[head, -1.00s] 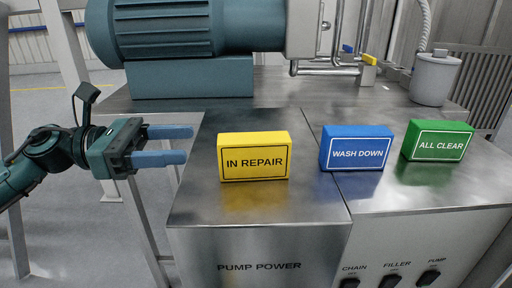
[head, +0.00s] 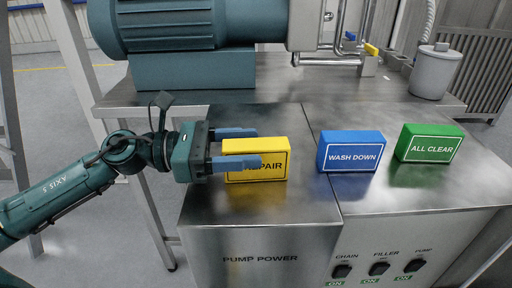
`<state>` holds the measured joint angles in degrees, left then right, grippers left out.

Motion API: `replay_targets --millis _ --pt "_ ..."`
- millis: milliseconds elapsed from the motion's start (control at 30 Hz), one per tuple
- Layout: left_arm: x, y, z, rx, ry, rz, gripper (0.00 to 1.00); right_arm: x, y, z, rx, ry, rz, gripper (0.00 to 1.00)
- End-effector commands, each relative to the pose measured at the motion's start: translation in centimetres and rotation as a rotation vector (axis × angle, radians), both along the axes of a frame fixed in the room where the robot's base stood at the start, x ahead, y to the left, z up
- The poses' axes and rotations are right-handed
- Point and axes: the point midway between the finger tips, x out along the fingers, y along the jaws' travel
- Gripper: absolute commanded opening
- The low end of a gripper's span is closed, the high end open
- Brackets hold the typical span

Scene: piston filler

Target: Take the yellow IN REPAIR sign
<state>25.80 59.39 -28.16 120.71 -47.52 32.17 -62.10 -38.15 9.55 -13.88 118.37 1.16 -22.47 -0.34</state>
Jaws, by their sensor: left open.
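The yellow IN REPAIR sign (head: 268,158) is a block standing upright on the steel cabinet top marked PUMP POWER. Its left part and the start of its lettering are hidden behind a finger of my left gripper. My left gripper (head: 238,148) comes in from the left and is open, with its two blue fingers pointing right. One finger lies in front of the sign's left face and the other reaches behind its top left edge. I cannot tell whether either finger touches it. My right gripper is not in view.
A blue WASH DOWN sign (head: 351,152) and a green ALL CLEAR sign (head: 429,144) stand to the right. A large teal motor (head: 160,28) is behind. Switches (head: 379,268) line the cabinet front. The steel top in front of the signs is bare.

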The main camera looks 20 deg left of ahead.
Motion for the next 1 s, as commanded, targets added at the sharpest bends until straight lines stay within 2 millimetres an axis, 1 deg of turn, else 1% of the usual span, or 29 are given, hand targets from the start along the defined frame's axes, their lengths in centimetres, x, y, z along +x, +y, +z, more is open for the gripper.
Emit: replay_targets --millis 33,100,233,367,900,967,1000 --pt "0.16 -0.52 0.35 -0.002 -0.002 -0.002 0.58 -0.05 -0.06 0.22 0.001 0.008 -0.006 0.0" --pt "0.28 -0.93 0.19 -0.001 -0.001 -0.002 0.58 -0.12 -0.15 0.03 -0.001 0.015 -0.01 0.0" --pt "0.37 -1.11 -0.04 0.001 -0.001 0.0 0.58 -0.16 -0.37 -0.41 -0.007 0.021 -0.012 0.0" --pt "0.36 -1.07 -0.09 0.001 -0.001 0.0 0.58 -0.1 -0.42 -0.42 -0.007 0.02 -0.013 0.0" --pt "0.35 -1.04 -0.08 0.001 0.0 0.0 0.14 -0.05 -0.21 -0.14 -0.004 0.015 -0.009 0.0" --pt "0.35 -1.04 -0.08 0.001 0.0 0.0 0.09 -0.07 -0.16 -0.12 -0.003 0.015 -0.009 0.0" --pt "0.36 -1.04 -0.05 0.001 -0.001 0.0 0.09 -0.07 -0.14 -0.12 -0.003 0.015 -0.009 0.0"
